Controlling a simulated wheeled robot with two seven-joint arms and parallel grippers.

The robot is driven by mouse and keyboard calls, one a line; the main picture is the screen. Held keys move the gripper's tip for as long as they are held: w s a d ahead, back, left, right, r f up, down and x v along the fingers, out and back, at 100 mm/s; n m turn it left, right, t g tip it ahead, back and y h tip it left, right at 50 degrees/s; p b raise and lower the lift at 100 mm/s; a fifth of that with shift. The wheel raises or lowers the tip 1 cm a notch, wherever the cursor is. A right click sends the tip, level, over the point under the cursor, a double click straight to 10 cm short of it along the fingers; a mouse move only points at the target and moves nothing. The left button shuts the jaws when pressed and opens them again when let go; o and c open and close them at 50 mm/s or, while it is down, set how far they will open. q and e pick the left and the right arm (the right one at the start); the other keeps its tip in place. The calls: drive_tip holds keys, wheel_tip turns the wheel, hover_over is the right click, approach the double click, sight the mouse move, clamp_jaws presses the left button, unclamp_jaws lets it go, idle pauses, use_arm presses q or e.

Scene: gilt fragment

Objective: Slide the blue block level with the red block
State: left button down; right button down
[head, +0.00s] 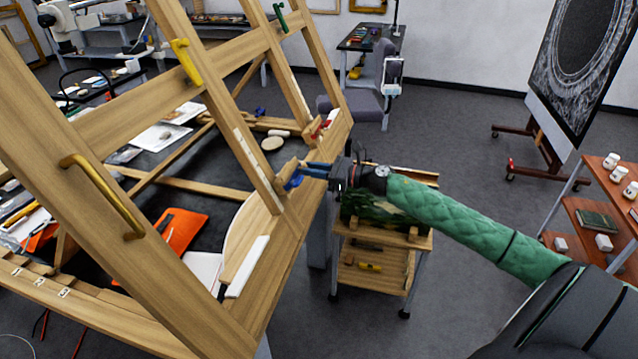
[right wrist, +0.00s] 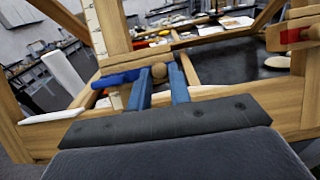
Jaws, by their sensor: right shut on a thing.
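The blue block (head: 292,183) is a wooden piece with a blue part, on the right-hand beam of a large wooden frame. It also shows in the right wrist view (right wrist: 118,78), with a round wooden knob (right wrist: 158,70). My right gripper (head: 306,171) reaches it from the right. Its two blue fingers (right wrist: 160,86) are shut around the knob area; the exact contact is partly hidden. The red block (head: 318,131), also wood with a red part, sits farther back along the same beam. It shows at the upper right of the right wrist view (right wrist: 292,35). My left gripper is out of view.
A slanted post (head: 240,150) of the frame rises just left of the blue block. A white strip (head: 247,266) lies nearer on the beam. A small wheeled cart (head: 383,240) stands below my right arm. The floor behind it is clear.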

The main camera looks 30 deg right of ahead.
drive_tip(key=shift+w+a+r, duration=0.1)
drive_tip(key=shift+w+r, duration=0.1)
drive_tip(key=shift+r, duration=0.35)
drive_tip(key=c, duration=1.3)
unclamp_jaws()
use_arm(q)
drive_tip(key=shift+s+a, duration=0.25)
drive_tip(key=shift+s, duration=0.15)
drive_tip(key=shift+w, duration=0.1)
use_arm(e)
drive_tip(key=shift+s+d+f+b, duration=0.2)
drive_tip(key=shift+s+b, duration=0.1)
use_arm(q)
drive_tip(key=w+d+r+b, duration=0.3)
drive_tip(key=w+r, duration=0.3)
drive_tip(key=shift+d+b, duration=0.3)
drive_tip(key=shift+b, duration=0.05)
use_arm(e)
drive_tip(key=v, duration=0.7)
drive_tip(key=shift+r, duration=0.2)
drive_tip(key=shift+d, duration=0.1)
